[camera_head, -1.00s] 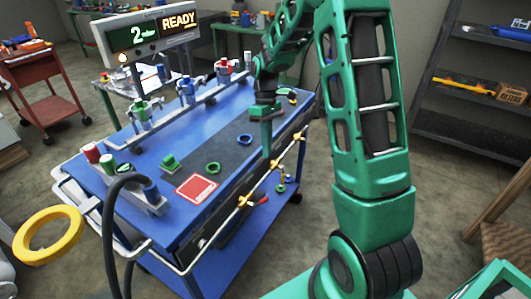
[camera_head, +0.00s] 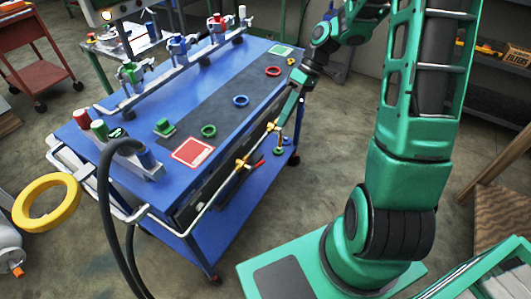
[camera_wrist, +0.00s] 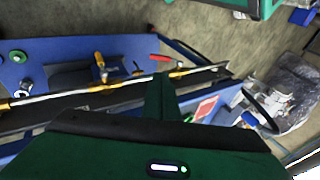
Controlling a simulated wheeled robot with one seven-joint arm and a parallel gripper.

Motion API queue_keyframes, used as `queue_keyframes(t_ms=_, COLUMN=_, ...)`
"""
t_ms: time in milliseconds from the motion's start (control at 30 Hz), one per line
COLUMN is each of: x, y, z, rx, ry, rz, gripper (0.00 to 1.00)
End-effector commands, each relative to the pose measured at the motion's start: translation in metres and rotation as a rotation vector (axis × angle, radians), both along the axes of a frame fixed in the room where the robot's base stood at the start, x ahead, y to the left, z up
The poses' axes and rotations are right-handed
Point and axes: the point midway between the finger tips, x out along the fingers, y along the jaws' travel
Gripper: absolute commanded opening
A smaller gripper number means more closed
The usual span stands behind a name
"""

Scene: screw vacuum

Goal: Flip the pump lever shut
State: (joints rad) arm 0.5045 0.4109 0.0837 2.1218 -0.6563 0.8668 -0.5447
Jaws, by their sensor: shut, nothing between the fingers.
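A small red-handled lever (camera_head: 256,164) sticks out low on the long front side of the blue cart (camera_head: 180,222), beside a yellow fitting (camera_head: 240,162). I cannot tell for sure that it is the pump lever. It also shows in the wrist view as a red handle (camera_wrist: 160,57). My gripper (camera_head: 281,114) points down at the cart's front edge, near the front pipe, above and right of the lever. In the wrist view my gripper's narrow shut fingers (camera_wrist: 160,92) are close to the pipe, apart from the red handle. Nothing is held.
A metal pipe (camera_head: 215,192) with yellow fittings runs along the cart's front side. The cart top carries colored rings, a red-framed pad (camera_head: 192,150) and a rack of clamps at the back. A black hose (camera_head: 104,205) arches at the left end. The floor in front is clear.

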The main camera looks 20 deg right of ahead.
Motion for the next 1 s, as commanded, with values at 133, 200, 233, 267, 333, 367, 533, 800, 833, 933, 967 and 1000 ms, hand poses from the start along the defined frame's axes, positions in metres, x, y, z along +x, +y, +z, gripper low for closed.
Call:
queue_keyframes(t_ms=133, x=0.000, y=0.001, z=0.000, rx=-0.001, ry=0.001, rz=0.002, gripper=0.00)
queue_keyframes(t_ms=200, x=0.000, y=0.002, z=-0.002, rx=-0.001, ry=0.002, rz=0.002, gripper=0.00)
queue_keyframes(t_ms=233, x=0.000, y=0.003, z=-0.003, rx=-0.001, ry=0.002, rz=0.003, gripper=0.00)
queue_keyframes(t_ms=267, x=-0.001, y=0.005, z=-0.005, rx=-0.001, ry=0.003, rz=0.003, gripper=0.00)
queue_keyframes(t_ms=333, x=-0.002, y=0.009, z=-0.010, rx=0.000, ry=0.002, rz=0.003, gripper=0.00)
queue_keyframes(t_ms=367, x=-0.002, y=0.011, z=-0.013, rx=0.000, ry=0.003, rz=0.004, gripper=0.00)
queue_keyframes(t_ms=533, x=-0.007, y=0.026, z=-0.038, rx=0.000, ry=0.004, rz=0.005, gripper=0.00)
queue_keyframes(t_ms=800, x=-0.014, y=0.052, z=-0.081, rx=0.000, ry=0.004, rz=0.004, gripper=0.00)
queue_keyframes(t_ms=833, x=-0.015, y=0.055, z=-0.085, rx=-0.001, ry=0.004, rz=0.004, gripper=0.00)
queue_keyframes(t_ms=933, x=-0.017, y=0.063, z=-0.098, rx=-0.001, ry=0.003, rz=0.004, gripper=0.00)
queue_keyframes(t_ms=967, x=-0.018, y=0.065, z=-0.101, rx=-0.001, ry=0.004, rz=0.005, gripper=0.00)
queue_keyframes(t_ms=1000, x=-0.018, y=0.067, z=-0.105, rx=-0.001, ry=0.003, rz=0.005, gripper=0.00)
